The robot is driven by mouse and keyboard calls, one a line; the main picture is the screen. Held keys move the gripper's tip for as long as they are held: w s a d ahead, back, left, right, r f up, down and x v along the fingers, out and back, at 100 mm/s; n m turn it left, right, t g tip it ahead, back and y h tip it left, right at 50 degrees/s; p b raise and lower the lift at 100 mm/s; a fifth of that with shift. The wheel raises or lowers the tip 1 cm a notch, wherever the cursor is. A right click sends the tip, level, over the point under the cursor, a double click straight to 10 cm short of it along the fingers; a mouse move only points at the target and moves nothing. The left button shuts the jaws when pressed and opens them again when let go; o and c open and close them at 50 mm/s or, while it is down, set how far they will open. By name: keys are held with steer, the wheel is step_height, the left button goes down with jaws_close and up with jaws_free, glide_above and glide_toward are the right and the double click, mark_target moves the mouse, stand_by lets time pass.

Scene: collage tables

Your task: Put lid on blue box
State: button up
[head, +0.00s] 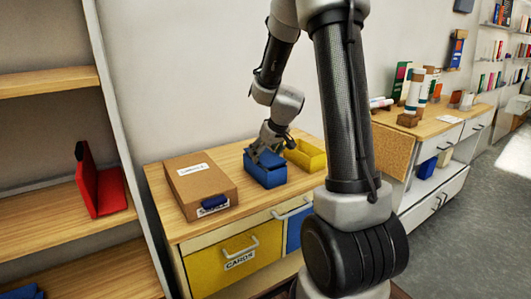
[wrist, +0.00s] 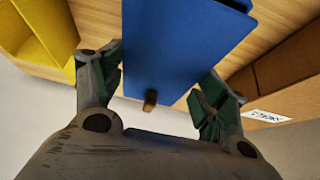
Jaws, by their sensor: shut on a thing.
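The blue box (head: 268,177) stands on the wooden tabletop, between a cardboard box and a yellow box. My gripper (head: 264,153) is directly above it. In the wrist view a flat blue lid (wrist: 180,45) with a small brown knob (wrist: 150,100) lies between my two fingers (wrist: 160,92), and my gripper is shut on it. The lid also shows in the head view, at the top of the blue box. A bit of blue shows beyond the lid's far edge in the wrist view. I cannot tell whether the lid touches the box's rim all round.
The closed cardboard box (head: 190,180) is to the left and the open yellow box (head: 307,155) close on the right. Yellow (head: 222,265) and blue drawers are below the tabletop (head: 172,222). A shelf with a red object (head: 101,185) stands at far left.

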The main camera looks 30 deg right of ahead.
steer(key=shift+s+f, duration=0.15)
steer(key=shift+f, duration=0.3)
stand_by(0.7)
steer(key=shift+f, duration=0.25)
steer(key=shift+c, duration=0.4)
steer(key=shift+f, duration=0.1)
steer(key=c, duration=0.3)
steer(key=o, duration=1.5)
steer(key=shift+r, duration=0.2)
steer(key=shift+r, duration=3.5)
steer(key=shift+c, duration=0.5)
